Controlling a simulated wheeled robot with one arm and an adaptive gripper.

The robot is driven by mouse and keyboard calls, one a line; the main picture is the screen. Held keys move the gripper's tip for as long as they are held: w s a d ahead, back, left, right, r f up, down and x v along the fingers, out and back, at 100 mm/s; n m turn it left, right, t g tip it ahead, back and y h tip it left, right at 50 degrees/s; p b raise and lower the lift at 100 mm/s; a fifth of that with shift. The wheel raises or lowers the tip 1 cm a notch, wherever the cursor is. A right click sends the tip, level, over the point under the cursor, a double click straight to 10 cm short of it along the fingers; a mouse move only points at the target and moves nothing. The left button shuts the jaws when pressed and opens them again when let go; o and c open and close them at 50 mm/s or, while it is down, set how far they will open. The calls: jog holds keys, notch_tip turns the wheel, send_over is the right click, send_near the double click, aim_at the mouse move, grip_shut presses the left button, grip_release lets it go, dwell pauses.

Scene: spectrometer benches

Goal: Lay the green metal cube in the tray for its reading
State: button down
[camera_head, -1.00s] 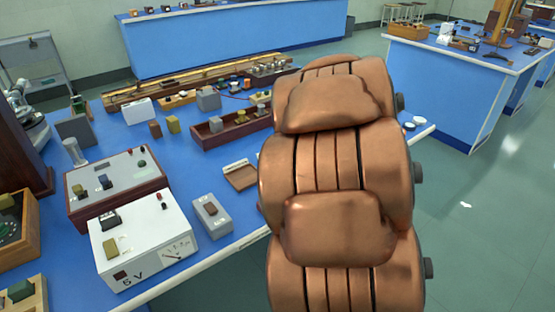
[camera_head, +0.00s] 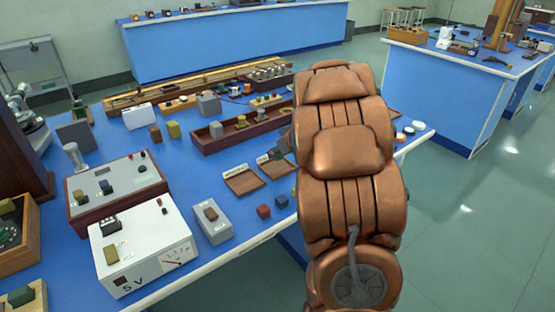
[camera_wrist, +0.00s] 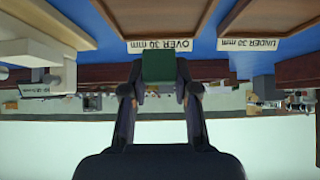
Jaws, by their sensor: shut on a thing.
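My gripper is shut on the green metal cube. In the wrist view, the cube (camera_wrist: 158,66) sits between the two fingertips of my gripper (camera_wrist: 159,88). Two shallow brown trays show beyond it. The left one (camera_wrist: 160,18) has a label "OVER 30 mm", and the right one (camera_wrist: 285,14) has a label "UNDER 30 mm". In the head view, the trays (camera_head: 243,181) and (camera_head: 276,169) lie side by side on the blue bench. My gripper (camera_head: 270,158) is at the far edge of the right-hand tray there, partly hidden by my arm. The tray labels are too small to read in that view.
A red cube (camera_head: 264,211) and a blue cube (camera_head: 281,200) lie near the bench's front edge. A long wooden box (camera_head: 212,145) with several pieces stands behind the trays. A grey box (camera_head: 211,221) and a white meter unit (camera_head: 140,255) stand to the left.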

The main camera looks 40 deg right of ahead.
aim_at(280, 158)
jog(key=shift+f+b, duration=0.7)
jog(key=shift+f, duration=1.05)
jog(key=c, duration=0.9)
grip_release()
jog(key=shift+w+f, duration=0.1)
jog(key=shift+f, duration=0.05)
